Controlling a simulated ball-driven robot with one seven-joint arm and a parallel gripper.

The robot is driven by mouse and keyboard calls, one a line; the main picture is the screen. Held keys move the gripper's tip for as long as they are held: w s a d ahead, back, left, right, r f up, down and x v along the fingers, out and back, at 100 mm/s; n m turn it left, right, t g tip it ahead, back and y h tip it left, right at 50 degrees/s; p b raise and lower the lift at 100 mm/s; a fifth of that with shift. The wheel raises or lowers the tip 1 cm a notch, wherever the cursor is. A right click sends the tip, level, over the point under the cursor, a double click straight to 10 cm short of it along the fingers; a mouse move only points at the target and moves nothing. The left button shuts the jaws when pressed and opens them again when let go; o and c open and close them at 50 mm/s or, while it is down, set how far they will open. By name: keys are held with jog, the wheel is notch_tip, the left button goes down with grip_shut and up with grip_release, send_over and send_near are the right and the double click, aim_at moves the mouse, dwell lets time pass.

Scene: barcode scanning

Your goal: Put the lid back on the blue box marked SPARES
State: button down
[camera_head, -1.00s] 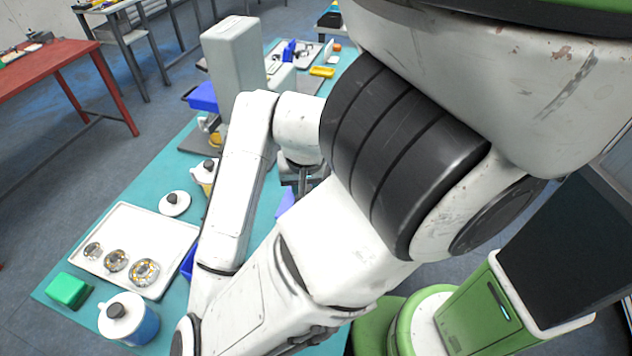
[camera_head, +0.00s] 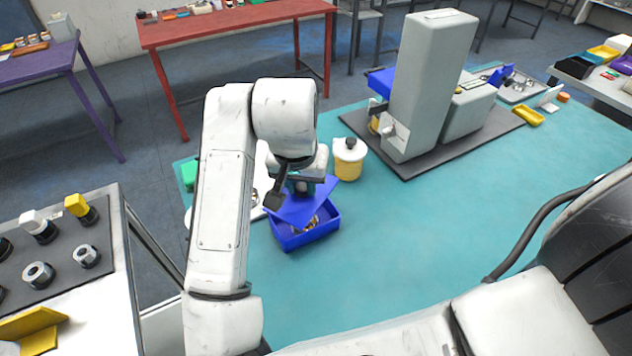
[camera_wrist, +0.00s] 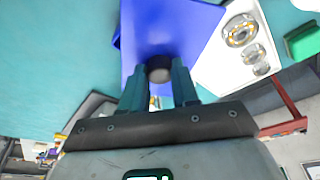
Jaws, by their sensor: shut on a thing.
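The blue box (camera_head: 306,240) stands on the teal bench in the head view, open at its front side, with small metallic parts showing inside. A flat blue lid (camera_head: 298,212) is above it, tilted and turned against the rim, covering part of the opening. My gripper (camera_head: 299,190) is above the lid. In the wrist view my gripper (camera_wrist: 158,82) is shut on the dark round knob of the lid (camera_wrist: 165,35). Whether the lid touches the box rim cannot be told. No SPARES marking is readable, and the lid hides the back of the box.
A yellow jar with a white lid (camera_head: 348,160) stands close behind the box to the right. A white tray (camera_wrist: 217,58) with bearing rings lies beside it, near a green block (camera_wrist: 305,42). A tall grey machine (camera_head: 425,85) stands farther right. The bench front is clear.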

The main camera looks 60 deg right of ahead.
aim_at(302, 198)
jog(key=shift+f+b, duration=2.35)
jog(key=shift+f, duration=0.6)
jog(key=shift+f, duration=0.15)
jog(key=c, duration=0.8)
grip_release()
jog(key=shift+o, duration=0.6)
jog(key=o, duration=0.4)
